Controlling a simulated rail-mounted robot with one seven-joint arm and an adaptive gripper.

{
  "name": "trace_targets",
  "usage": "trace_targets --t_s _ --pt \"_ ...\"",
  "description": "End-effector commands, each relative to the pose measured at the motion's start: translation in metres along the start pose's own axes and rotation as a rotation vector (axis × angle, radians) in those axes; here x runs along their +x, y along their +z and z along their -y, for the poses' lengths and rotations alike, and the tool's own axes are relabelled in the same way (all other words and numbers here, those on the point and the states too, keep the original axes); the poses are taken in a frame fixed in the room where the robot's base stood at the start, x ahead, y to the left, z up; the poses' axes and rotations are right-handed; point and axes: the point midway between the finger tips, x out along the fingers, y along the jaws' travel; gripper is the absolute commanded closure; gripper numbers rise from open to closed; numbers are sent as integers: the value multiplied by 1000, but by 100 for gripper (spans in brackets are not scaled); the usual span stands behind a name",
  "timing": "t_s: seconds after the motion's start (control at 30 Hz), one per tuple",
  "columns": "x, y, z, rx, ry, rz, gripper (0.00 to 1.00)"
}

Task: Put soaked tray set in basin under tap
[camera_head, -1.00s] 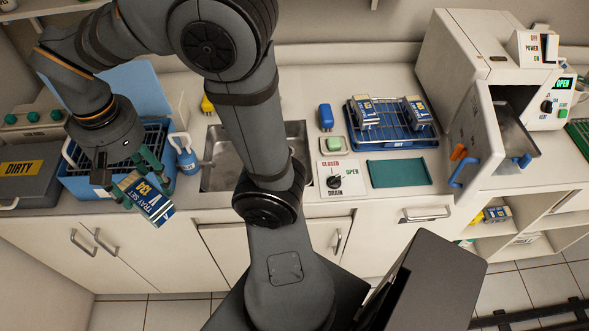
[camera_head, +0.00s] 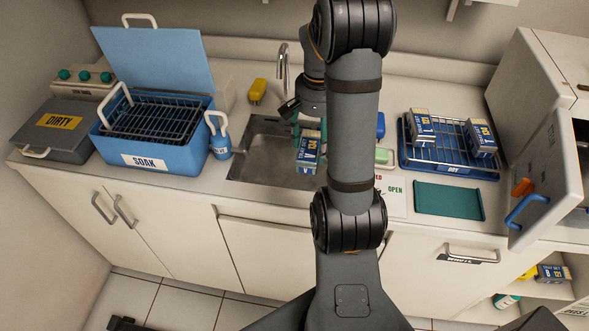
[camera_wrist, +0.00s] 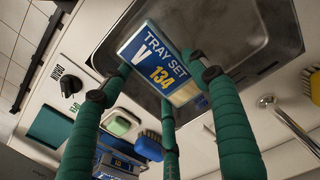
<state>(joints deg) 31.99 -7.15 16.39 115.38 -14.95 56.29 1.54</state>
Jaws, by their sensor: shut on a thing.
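My gripper (camera_wrist: 160,85) is shut on a blue and white tray set (camera_wrist: 157,62) labelled "TRAY SET V 134". The tray set also shows in the head view (camera_head: 309,153), over the right part of the basin. The basin (camera_head: 246,163) is a grey metal sink; its right side is hidden behind my arm. In the wrist view the basin (camera_wrist: 260,30) lies beyond the tray set. I cannot tell whether the tray set touches the basin. The tap (camera_head: 284,62) stands behind the basin, partly hidden by my arm. It also shows in the wrist view (camera_wrist: 268,101).
The blue SOAK tub (camera_head: 188,150) stands open at the left, beside the grey DIRTY box (camera_head: 45,141). A blue bottle (camera_head: 220,140) stands between tub and basin. At the right are a rack (camera_head: 450,160) with two tray sets, a green mat (camera_head: 448,200) and an open-doored machine (camera_head: 545,180).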

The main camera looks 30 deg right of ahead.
Motion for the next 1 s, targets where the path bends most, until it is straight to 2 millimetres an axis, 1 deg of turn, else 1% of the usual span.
trace_targets --t_s 0.13,0.3,0.4,0.5,0.63,0.77,0.9,1.0 --pt "13 -12 18 -11 1 3 74" --pt "36 -27 56 -11 1 3 74" --pt "49 -36 76 -10 1 2 74" --pt "60 -42 92 -10 1 1 74" --pt "68 -48 103 -7 0 0 74" --pt "76 -48 105 -6 0 1 74" --pt "97 -48 105 -8 2 4 74" --pt "107 -48 106 -6 0 1 74"
